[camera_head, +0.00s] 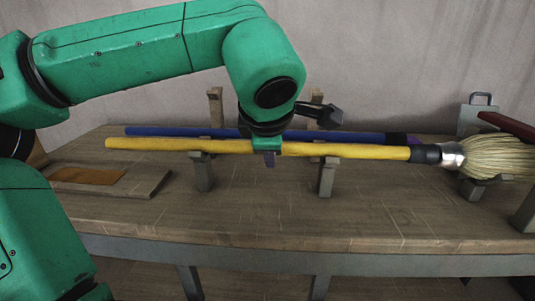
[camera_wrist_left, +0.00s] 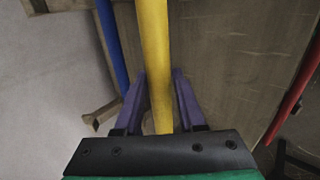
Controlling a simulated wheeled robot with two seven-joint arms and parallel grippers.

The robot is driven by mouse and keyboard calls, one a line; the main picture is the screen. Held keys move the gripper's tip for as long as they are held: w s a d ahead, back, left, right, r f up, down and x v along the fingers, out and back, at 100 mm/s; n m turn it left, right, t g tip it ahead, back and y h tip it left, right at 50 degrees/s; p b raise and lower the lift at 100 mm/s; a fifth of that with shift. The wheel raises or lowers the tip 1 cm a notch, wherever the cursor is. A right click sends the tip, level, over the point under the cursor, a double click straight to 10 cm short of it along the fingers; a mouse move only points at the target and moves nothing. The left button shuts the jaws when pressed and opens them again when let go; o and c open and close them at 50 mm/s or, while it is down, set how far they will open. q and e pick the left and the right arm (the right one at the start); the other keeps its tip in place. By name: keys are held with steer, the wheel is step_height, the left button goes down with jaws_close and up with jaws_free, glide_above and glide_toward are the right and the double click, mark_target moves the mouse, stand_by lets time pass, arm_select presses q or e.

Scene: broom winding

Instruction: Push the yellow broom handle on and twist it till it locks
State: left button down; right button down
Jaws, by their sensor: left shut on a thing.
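The yellow broom handle (camera_head: 350,151) lies level across wooden rests (camera_head: 327,177) above the bench. Its right end meets the black collar (camera_head: 426,154) and silver ferrule (camera_head: 452,155) of the broom head (camera_head: 495,157), whose pale bristles point right. I cannot tell how deep it sits in the collar. My left gripper (camera_head: 268,157) is over the middle of the handle, shut on it from above. In the left wrist view the purple fingers (camera_wrist_left: 159,100) stand either side of the yellow handle (camera_wrist_left: 155,50). My right gripper is not in view.
A blue handle (camera_head: 165,132) lies just behind the yellow one. A red item (camera_head: 503,122) and a grey box with a loop handle (camera_head: 478,112) are at the right. A board with an orange-brown patch (camera_head: 88,175) lies at the left. The bench front (camera_head: 250,222) is clear.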

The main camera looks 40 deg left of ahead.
arm_select(q)
steer(key=shift+d+f+t+y+b, duration=0.15)
steer(key=shift+t+y+b, duration=0.15)
steer(key=shift+t+b, duration=0.6)
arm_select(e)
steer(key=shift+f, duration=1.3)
arm_select(q)
steer(key=shift+g, duration=0.3)
steer(key=c, duration=0.9)
jaws_free()
steer(key=o, duration=0.9)
steer(key=shift+w+d+r, duration=0.15)
steer(key=shift+d+r, duration=0.05)
steer(key=shift+a, duration=0.1)
